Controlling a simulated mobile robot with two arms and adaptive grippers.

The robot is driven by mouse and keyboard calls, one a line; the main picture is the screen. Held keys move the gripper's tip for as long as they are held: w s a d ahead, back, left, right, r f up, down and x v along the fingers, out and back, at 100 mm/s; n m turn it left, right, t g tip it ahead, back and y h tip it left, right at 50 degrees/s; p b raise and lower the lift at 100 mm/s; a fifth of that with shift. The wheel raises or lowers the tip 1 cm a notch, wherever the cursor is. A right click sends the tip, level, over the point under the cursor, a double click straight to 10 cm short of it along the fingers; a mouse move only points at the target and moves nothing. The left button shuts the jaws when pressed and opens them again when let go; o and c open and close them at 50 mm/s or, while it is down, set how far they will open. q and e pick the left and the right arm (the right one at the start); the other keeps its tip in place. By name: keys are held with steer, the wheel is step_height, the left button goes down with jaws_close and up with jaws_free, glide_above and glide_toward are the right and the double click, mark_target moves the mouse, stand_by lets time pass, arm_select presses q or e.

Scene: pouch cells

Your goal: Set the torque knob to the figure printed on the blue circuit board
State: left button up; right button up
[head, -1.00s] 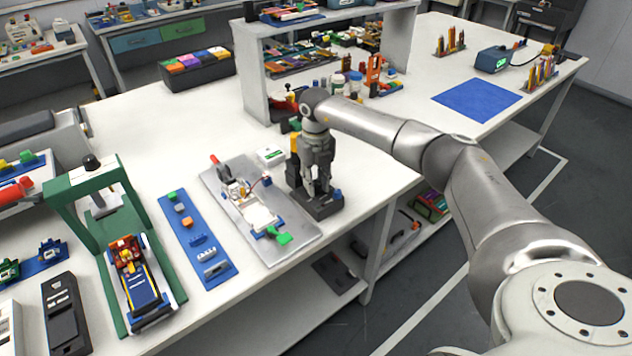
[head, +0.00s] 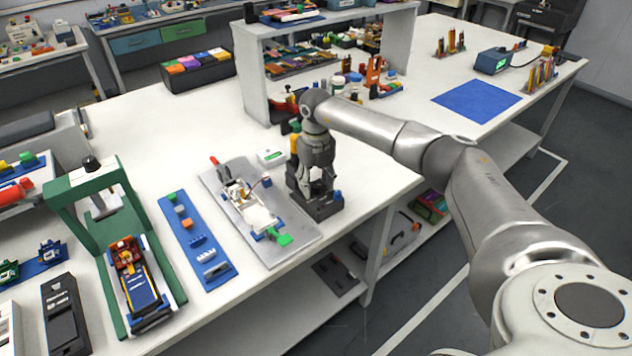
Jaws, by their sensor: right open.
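My right gripper (head: 316,188) points down, open, over a dark grey block (head: 322,211) at the front edge of the white bench. A small blue piece (head: 338,196) sits at the block's right side; I cannot tell whether it is the torque knob. The fingers hide much of the block's top, and contact cannot be judged. A blue board (head: 146,292) lies in the green press frame at the left; any printed figure is too small to read, and I cannot tell whether it is the circuit board. My left gripper is out of view.
A grey plate (head: 215,190) with a white assembly (head: 250,212) lies left of the block. A blue strip (head: 213,274) with small parts lies further left. A white shelf unit (head: 253,85) stands behind. A blue mat (head: 477,100) at the right is bare.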

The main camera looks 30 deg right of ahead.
mark_target(316, 185)
step_height(316, 185, up, 12)
stand_by(0.5)
stand_by(0.4)
